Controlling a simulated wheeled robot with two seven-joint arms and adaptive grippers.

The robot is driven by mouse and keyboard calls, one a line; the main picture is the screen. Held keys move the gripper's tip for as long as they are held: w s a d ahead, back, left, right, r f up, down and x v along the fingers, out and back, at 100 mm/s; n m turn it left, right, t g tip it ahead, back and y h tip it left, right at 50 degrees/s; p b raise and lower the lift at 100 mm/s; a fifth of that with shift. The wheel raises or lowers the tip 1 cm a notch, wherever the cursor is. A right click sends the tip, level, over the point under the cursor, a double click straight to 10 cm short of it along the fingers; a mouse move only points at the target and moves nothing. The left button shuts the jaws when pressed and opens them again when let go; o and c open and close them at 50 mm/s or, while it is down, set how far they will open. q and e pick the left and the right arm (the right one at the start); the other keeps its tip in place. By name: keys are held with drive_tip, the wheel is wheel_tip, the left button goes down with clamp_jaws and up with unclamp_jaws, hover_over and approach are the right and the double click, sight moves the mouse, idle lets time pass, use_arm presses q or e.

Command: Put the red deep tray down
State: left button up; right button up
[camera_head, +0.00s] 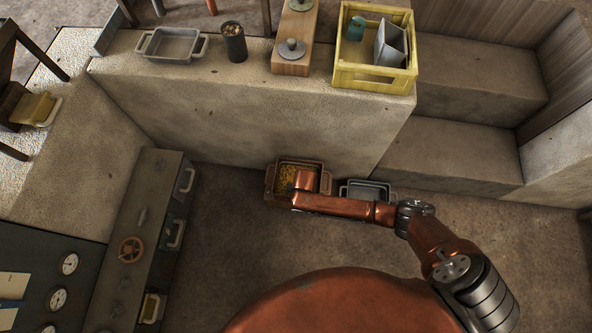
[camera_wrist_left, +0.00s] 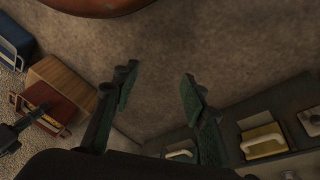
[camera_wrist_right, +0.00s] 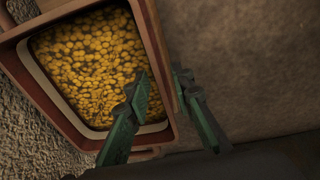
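The red deep tray (camera_head: 271,187), full of small yellow pieces, is below the stone ledge in the head view. It fills the upper left of the right wrist view (camera_wrist_right: 157,60). My right gripper (camera_wrist_right: 161,82) has one finger inside the tray and one outside, and is shut on the side wall. My forearm hides part of the tray from above. Whether its base touches the floor cannot be told. My left gripper (camera_wrist_left: 158,80) is open and empty; the head view does not show it.
A grey tray (camera_head: 367,190) sits just right of the red tray. The ledge holds another grey tray (camera_head: 172,45), a dark cup (camera_head: 234,43), a wooden block (camera_head: 293,62) and a yellow crate (camera_head: 374,78). A drawer cabinet (camera_head: 140,240) stands at left. Floor between is clear.

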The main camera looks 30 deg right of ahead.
use_arm(q)
drive_tip(key=s+a+r+g+y+p, duration=0.1)
drive_tip(key=s+a+r+g+p, duration=0.2)
drive_tip(key=s+a+r+p, duration=0.25)
wheel_tip(320, 180, down, 8)
drive_tip(key=s+p, duration=0.1)
drive_tip(key=shift+s+a+f+y, duration=0.2)
drive_tip(key=shift+y, duration=0.2)
use_arm(e)
wheel_tip(320, 180, up, 12)
drive_tip(key=s, duration=0.1)
drive_tip(key=shift+s+d, duration=0.2)
drive_tip(key=shift+d, duration=0.2)
